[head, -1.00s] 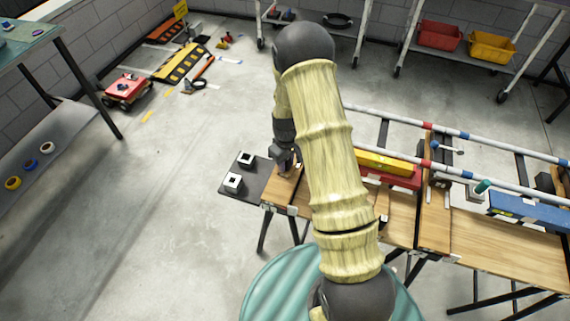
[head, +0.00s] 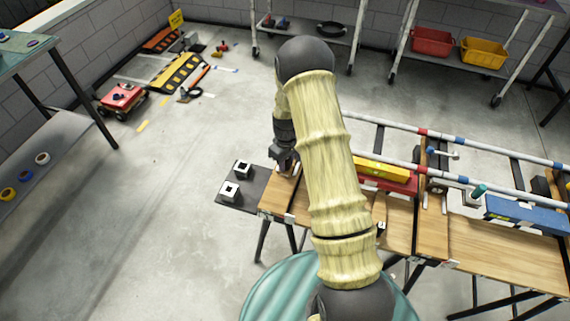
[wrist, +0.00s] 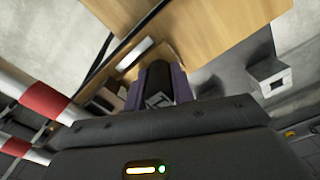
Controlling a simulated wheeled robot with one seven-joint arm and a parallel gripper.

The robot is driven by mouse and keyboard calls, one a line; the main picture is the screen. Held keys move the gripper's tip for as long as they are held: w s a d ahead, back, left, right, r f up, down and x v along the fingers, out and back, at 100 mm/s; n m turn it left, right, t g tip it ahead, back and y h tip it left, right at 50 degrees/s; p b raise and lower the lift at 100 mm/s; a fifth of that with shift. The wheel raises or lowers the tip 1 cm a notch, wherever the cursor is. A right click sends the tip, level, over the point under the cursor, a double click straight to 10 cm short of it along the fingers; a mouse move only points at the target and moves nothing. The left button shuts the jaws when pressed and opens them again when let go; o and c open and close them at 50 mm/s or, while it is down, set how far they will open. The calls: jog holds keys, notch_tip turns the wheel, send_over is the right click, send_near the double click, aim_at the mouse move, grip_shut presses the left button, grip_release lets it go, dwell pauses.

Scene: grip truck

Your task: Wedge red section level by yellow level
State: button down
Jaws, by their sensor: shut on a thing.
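A yellow level (head: 382,168) lies along the top of the red section (head: 388,182) on the wooden bench, right of my arm. My arm link hides the left end of both. My gripper (head: 286,164) is at the bench's left end, low over the wood. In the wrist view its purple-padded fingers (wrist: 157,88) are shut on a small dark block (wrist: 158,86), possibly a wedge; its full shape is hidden. I cannot tell whether the block touches the bench.
A dark plate (head: 258,198) at the bench's left end carries white blocks (head: 230,191) with dark square tops. A blue section (head: 528,212) lies farther right. Red-banded white rails (head: 480,140) run along the bench's back. Open floor lies left.

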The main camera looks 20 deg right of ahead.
jog(key=shift+w+d, duration=0.9)
jog(key=shift+w, duration=0.3)
